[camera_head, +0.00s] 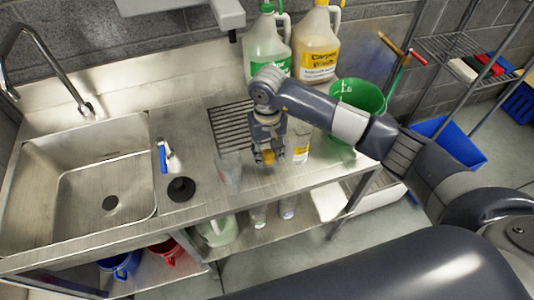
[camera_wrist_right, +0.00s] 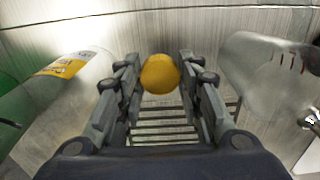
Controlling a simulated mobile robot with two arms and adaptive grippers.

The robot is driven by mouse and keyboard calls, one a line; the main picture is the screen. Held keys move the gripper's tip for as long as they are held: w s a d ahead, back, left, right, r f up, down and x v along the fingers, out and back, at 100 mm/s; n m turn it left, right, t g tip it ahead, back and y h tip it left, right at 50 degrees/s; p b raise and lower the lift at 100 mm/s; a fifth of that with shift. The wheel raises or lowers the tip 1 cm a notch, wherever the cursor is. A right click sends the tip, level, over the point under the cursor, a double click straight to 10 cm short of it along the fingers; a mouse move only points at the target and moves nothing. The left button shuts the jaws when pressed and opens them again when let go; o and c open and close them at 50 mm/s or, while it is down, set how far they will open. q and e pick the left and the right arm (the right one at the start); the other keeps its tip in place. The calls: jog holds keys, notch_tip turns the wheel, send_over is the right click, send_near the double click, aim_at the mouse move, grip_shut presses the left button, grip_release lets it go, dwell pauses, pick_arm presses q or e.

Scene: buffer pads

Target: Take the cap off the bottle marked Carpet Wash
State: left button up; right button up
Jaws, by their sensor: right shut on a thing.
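My right gripper (camera_head: 268,154) is over the worktop near its front edge, shut on a round yellow cap (camera_wrist_right: 160,74). In the wrist view its two fingers (camera_wrist_right: 160,80) stand on either side of the cap. A large jug marked Carpet Wash (camera_head: 317,60), with a yellow label, stands at the back wall; its top is at the frame edge, so its cap cannot be made out. A smaller clear bottle (camera_head: 301,148) with a yellow label stands just right of the gripper, its print too small to read; it also shows in the wrist view (camera_wrist_right: 65,65). My left gripper is out of view.
A clear measuring cup (camera_head: 229,170) is left of the gripper. A green-labelled jug (camera_head: 266,45) and a green bucket (camera_head: 358,97) stand behind. A drain grille (camera_head: 229,130), blue-handled tool (camera_head: 162,157) and sink (camera_head: 85,190) are to the left.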

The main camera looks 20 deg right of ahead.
aim_at(267, 152)
jog(key=shift+w, duration=0.45)
notch_tip(267, 152, down, 2)
jog(key=shift+s+f+p, duration=0.15)
jog(key=shift+f+p, duration=0.1)
jog(key=shift+p, duration=0.7)
jog(key=shift+f, duration=0.55)
jog(key=shift+f, duration=0.1)
jog(key=shift+f, duration=0.1)
jog(key=o, duration=1.2)
jog(key=shift+r, duration=0.2)
